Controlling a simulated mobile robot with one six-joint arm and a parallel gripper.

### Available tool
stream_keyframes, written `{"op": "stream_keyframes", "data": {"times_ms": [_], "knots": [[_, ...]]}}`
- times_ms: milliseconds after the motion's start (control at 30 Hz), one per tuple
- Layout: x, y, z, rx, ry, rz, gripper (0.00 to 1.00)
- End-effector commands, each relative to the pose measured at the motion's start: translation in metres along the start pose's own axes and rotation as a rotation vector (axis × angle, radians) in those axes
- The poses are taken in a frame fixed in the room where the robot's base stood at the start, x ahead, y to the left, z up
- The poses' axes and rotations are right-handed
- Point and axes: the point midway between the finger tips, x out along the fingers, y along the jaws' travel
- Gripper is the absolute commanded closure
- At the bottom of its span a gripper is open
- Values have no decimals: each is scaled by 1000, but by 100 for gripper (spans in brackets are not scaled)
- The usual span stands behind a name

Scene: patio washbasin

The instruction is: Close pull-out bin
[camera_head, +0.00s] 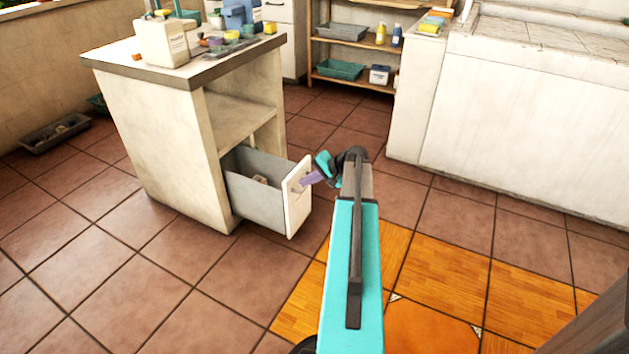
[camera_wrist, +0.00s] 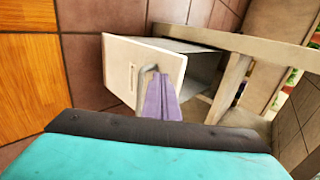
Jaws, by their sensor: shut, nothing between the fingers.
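The pull-out bin (camera_head: 257,191) is a grey box with a white front panel (camera_head: 297,200), standing out of the lower opening of the white cabinet (camera_head: 160,150). Some contents show inside it. My gripper (camera_head: 308,180), with purple fingers, is shut and empty at the outer face of the front panel. In the wrist view the purple fingers (camera_wrist: 160,100) overlap the panel (camera_wrist: 140,72) beside a bent grey handle (camera_wrist: 143,78). I cannot tell whether they touch it.
Containers and sponges (camera_head: 225,38) stand on the cabinet top. A wooden shelf (camera_head: 350,79) stands at the back, a white counter (camera_head: 520,110) at the right. A dark tray (camera_head: 55,132) lies at the left. The tiled floor before the bin is clear apart from my arm.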

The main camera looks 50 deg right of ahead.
Motion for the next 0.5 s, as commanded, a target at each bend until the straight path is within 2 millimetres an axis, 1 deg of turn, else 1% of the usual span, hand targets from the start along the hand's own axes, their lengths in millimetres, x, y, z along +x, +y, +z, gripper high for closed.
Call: {"op": "stream_keyframes", "data": {"times_ms": [33,200,333,500], "knots": [[7,-5,-1,-3,0,-1,100],[20,-18,-1,-2,-1,0,100],[25,-25,0,-3,-1,0,100],[26,-27,0,-2,0,0,100]]}}
